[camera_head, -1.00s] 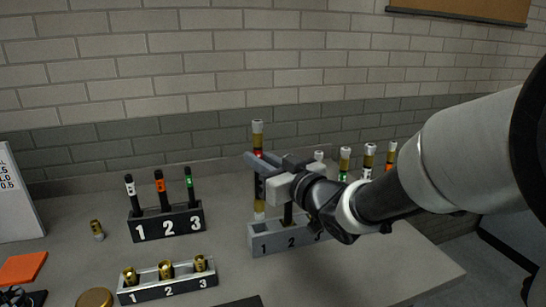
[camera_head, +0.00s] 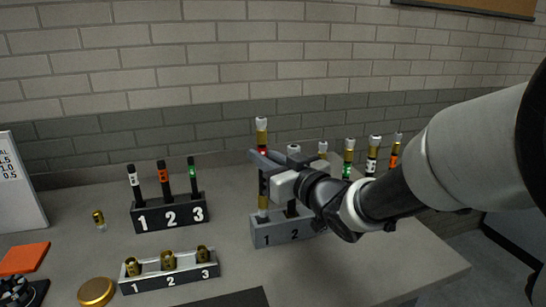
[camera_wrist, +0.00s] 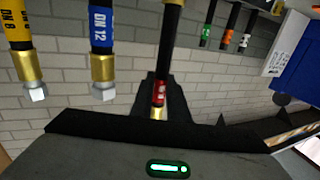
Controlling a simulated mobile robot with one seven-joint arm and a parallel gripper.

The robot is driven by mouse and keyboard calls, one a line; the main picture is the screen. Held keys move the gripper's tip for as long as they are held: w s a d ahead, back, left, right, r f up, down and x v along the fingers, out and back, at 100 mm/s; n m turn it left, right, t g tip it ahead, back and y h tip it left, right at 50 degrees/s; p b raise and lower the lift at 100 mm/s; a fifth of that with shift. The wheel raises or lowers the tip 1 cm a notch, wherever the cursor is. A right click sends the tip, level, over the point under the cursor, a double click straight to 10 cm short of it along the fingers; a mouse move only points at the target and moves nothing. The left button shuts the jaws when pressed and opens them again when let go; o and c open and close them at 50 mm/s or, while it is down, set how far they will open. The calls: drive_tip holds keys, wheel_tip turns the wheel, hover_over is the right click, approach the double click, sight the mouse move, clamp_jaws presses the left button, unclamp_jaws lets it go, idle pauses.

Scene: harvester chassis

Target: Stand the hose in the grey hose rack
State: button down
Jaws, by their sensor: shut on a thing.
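The hose, black with a red band and brass ends with pale tips, stands upright in my gripper (camera_head: 261,161); its top end (camera_head: 261,128) shows above the fingers. My gripper is shut on it around the red band, which shows in the wrist view (camera_wrist: 160,92). The grey hose rack (camera_head: 266,237) is below, marked 1 and 2, its right part hidden by my arm. The hose's lower end is at the opening of slot 1; I cannot tell how far inside it is.
A black rack (camera_head: 168,217) holds three hoses on the left. A pale rack (camera_head: 170,283) with brass fittings is in front. Several hoses (camera_head: 372,155) stand behind my arm. Yellow (camera_wrist: 19,25) and blue (camera_wrist: 101,28) hoses show close by in the wrist view. The bench front right is clear.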

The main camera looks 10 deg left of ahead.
drive_tip(key=shift+f, duration=0.1)
idle(0.3)
drive_tip(key=shift+f+b, duration=3.35)
drive_tip(key=shift+f, duration=0.25)
drive_tip(key=c, duration=1.6)
unclamp_jaws()
drive_tip(key=shift+c, duration=0.2)
